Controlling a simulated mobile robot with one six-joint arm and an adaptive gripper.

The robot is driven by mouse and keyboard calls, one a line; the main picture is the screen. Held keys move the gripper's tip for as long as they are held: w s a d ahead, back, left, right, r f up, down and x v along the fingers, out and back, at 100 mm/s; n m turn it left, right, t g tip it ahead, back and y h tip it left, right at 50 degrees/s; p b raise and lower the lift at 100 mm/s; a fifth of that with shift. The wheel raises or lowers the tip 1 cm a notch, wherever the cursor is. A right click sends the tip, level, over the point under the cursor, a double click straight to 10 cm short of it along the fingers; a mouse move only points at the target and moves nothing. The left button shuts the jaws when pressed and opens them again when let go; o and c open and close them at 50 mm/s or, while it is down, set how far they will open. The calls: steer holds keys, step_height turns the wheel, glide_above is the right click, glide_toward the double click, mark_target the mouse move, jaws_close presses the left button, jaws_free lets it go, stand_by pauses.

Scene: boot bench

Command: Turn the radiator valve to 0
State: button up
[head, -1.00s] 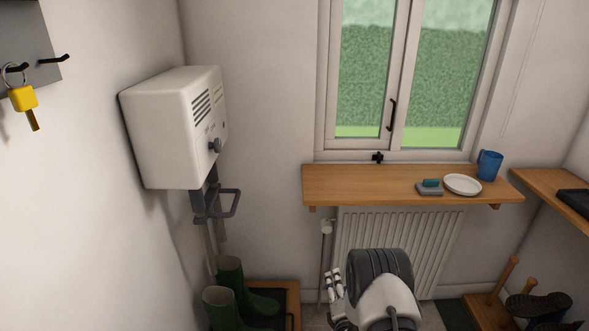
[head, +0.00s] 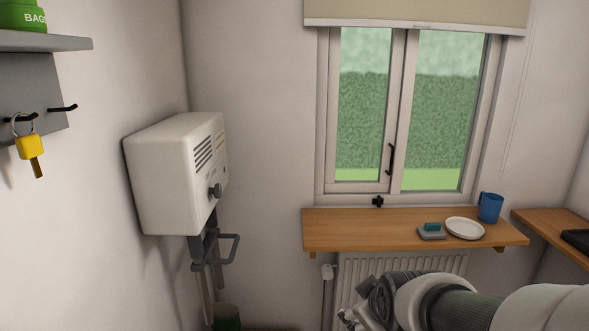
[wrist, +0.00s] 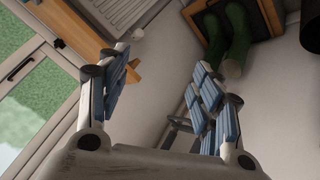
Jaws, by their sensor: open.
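My gripper (head: 352,318) is low in the head view, below and right of the valve, partly cut by the bottom edge. In the wrist view my gripper (wrist: 160,92) has its blue-padded fingers wide apart with nothing between them, apart from the valve.
The sill shelf (head: 360,230) above the radiator holds a sponge on a dish (head: 432,231), a white plate (head: 464,228) and a blue mug (head: 490,207). A white wall box (head: 165,175) with a knob hangs left. Green boots (wrist: 237,40) stand on a tray.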

steer(key=s+r+m+g, duration=0.2)
steer(key=s+m, duration=0.5)
steer(key=s, duration=1.6)
steer(key=shift+s+g, duration=0.3)
steer(key=shift+g, duration=0.5)
